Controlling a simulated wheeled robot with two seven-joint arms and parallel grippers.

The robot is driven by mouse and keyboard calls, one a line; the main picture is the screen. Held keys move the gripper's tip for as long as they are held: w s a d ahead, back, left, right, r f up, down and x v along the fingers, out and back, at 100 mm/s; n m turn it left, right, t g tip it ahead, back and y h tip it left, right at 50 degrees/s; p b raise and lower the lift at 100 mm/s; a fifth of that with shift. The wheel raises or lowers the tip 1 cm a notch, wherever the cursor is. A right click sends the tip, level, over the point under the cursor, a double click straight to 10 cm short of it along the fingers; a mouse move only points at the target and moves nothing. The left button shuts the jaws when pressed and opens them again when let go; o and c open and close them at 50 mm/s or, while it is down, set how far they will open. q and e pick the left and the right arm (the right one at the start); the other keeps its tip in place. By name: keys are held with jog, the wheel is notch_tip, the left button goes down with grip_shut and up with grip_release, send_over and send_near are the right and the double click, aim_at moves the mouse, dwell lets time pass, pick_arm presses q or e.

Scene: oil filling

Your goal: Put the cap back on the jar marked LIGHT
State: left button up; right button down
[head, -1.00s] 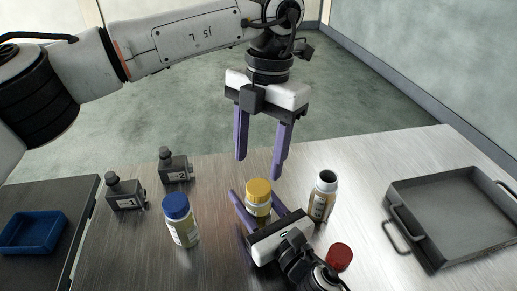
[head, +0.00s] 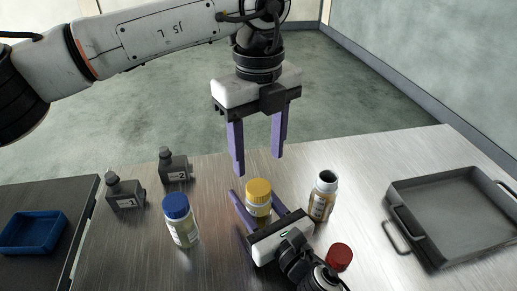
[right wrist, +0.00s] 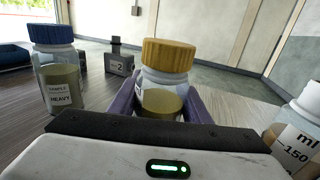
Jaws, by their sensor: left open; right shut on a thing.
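A clear jar with pale yellow content (head: 258,211) stands upright on the table with a yellow cap (head: 258,188) on its top; its label is not visible. My right gripper (head: 256,202) is shut around this jar from the front right; in the right wrist view the yellow cap (right wrist: 168,55) sits level, above the purple fingers. I cannot tell how tightly it sits. My left gripper (head: 259,165) is open and empty, pointing down, above and behind the yellow cap. A blue-capped jar (head: 182,227) stands to the left; in the right wrist view its label (right wrist: 60,93) reads SAMPLE HEAVY.
An uncapped jar (head: 322,199) with amber content stands to the right. A red cap (head: 339,256) lies close beside my right wrist. Grey bottles marked 1 (head: 124,192) and 2 (head: 174,166) stand at left. A grey tray (head: 440,253) is at far right, a blue tray (head: 33,234) at far left.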

aim_at(259, 187)
pick_arm(q)
jog(key=shift+f, duration=0.1)
jog(key=shift+f, duration=3.95)
jog(key=shift+c, duration=0.2)
